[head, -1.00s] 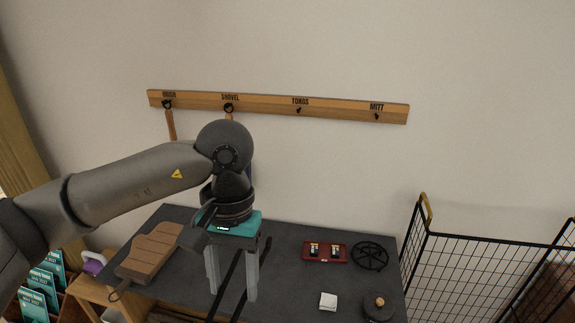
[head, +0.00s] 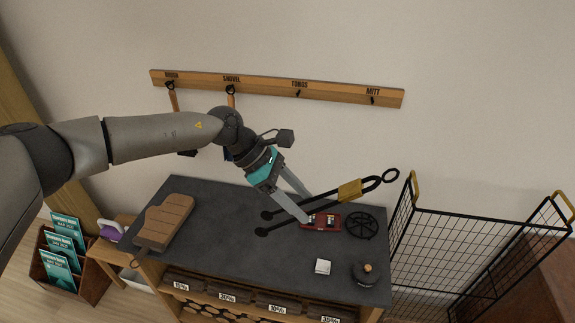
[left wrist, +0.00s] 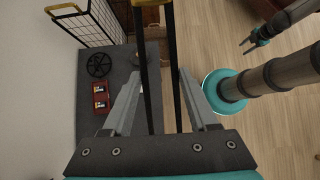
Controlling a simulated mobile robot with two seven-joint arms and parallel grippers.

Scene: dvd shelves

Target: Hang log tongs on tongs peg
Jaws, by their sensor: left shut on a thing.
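The long black log tongs (head: 372,184) have a brass-coloured band and a ring at the upper right end. My left gripper (head: 308,207) is shut on them, and they slant above the table, ring up to the right. In the left wrist view their two dark arms (left wrist: 150,75) run between my left fingers (left wrist: 160,90). The tongs peg (head: 297,93) is a small dark hook under the TONGS label on the wooden wall rail (head: 335,92); it is bare. My right gripper (left wrist: 246,46) shows small in the left wrist view, its fingers apart and empty.
Tools hang on the two left pegs (head: 230,90); the mitt peg (head: 372,100) is bare. On the dark table (head: 230,235) are a wooden board (head: 165,222), red box (head: 321,221), black trivet (head: 361,225) and lidded pot (head: 366,272). A wire basket (head: 450,245) stands right.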

